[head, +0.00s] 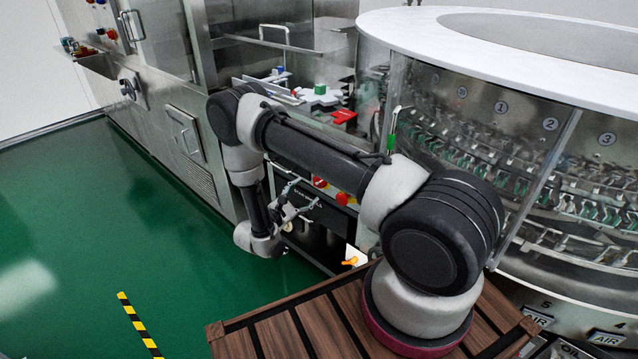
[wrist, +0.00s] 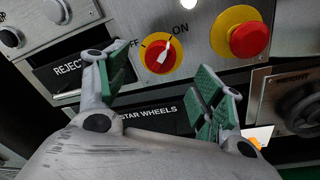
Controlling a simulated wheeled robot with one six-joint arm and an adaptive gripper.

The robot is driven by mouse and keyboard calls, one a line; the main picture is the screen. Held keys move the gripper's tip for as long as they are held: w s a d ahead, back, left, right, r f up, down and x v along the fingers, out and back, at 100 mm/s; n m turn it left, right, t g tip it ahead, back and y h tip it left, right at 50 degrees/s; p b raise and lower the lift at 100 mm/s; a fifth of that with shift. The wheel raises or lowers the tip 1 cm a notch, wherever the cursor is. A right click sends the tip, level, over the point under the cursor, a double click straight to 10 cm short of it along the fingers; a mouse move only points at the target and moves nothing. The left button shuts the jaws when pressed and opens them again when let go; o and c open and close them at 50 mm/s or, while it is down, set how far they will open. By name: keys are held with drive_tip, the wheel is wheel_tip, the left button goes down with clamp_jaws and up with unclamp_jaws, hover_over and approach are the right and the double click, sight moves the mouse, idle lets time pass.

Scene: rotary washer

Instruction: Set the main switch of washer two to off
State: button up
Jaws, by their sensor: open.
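A red rotary switch with a yellow surround (wrist: 159,57) sits on a metal panel in the upper middle of the wrist view. Its white pointer tilts up and slightly right, towards the ON label; the OFF label at its left is partly hidden by a finger. No washer number is readable there. The switch also shows in the head view (head: 320,183). My gripper (wrist: 162,82) is open and empty, its green-padded fingers either side of and below the switch, apart from it. In the head view my gripper (head: 301,205) is in front of the panel.
A red mushroom button on yellow (wrist: 247,39) is right of the switch. A black REJECT plate (wrist: 70,70) is left, and a STAR WHEELS plate (wrist: 150,117) lies below. A dark knob (wrist: 299,108) stands at right. Open green floor (head: 80,250) spreads left.

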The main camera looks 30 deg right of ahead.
drive_tip(key=x, duration=0.7)
drive_tip(key=shift+w+d+f, duration=0.2)
drive_tip(key=shift+d+f, duration=0.05)
drive_tip(key=shift+f, duration=0.05)
drive_tip(key=shift+c, duration=0.3)
drive_tip(key=c, duration=0.9)
